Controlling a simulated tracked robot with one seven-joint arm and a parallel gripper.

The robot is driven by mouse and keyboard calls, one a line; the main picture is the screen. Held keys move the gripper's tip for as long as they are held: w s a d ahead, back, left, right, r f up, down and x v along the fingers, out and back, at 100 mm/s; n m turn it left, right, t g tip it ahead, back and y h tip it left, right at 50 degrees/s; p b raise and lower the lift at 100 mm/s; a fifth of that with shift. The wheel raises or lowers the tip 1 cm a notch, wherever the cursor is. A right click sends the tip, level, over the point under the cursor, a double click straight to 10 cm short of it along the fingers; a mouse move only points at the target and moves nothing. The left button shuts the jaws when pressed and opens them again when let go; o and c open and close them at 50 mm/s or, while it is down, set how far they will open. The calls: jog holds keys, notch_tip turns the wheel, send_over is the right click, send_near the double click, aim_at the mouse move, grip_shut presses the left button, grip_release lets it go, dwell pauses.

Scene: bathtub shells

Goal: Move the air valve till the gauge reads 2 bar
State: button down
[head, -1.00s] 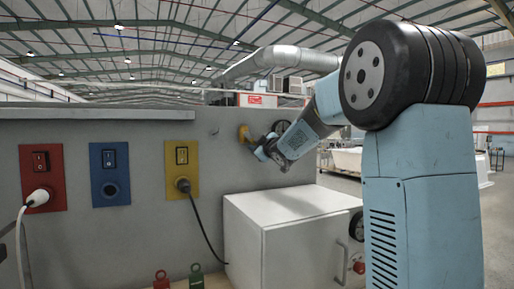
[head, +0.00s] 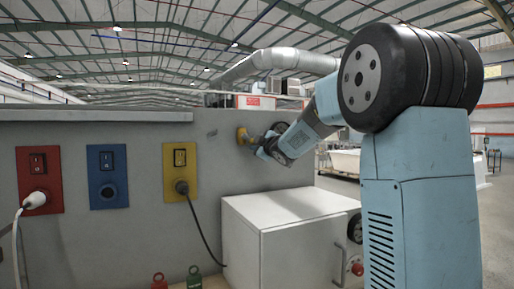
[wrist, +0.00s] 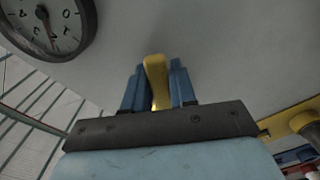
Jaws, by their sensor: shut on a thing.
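The air valve's yellow handle (wrist: 156,80) stands between the two blue fingers of my gripper (wrist: 158,88) in the wrist view. My gripper is shut on it. In the head view the yellow valve (head: 243,135) shows on the grey wall, with my gripper (head: 259,147) against it and partly covering it. The round gauge (wrist: 45,25) is cut off at the top left of the wrist view. Its dark needle points down and slightly right in that tilted picture; the exact reading is too small to tell. The gauge (head: 279,128) is partly hidden behind my gripper in the head view.
Red (head: 40,162), blue (head: 107,160) and yellow (head: 181,157) switch plates are on the wall at left, with plugs in the red and yellow ones. A white cabinet (head: 285,235) stands below my gripper. Two padlock-like items, red (head: 159,281) and green (head: 194,277), sit low in front.

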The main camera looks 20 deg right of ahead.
jog(key=c, duration=1)
grip_release()
jog(key=s+d, duration=0.2)
jog(key=s, duration=1.1)
jog(key=shift+s+d, duration=0.3)
jog(key=shift+d, duration=0.05)
jog(key=shift+f, duration=0.1)
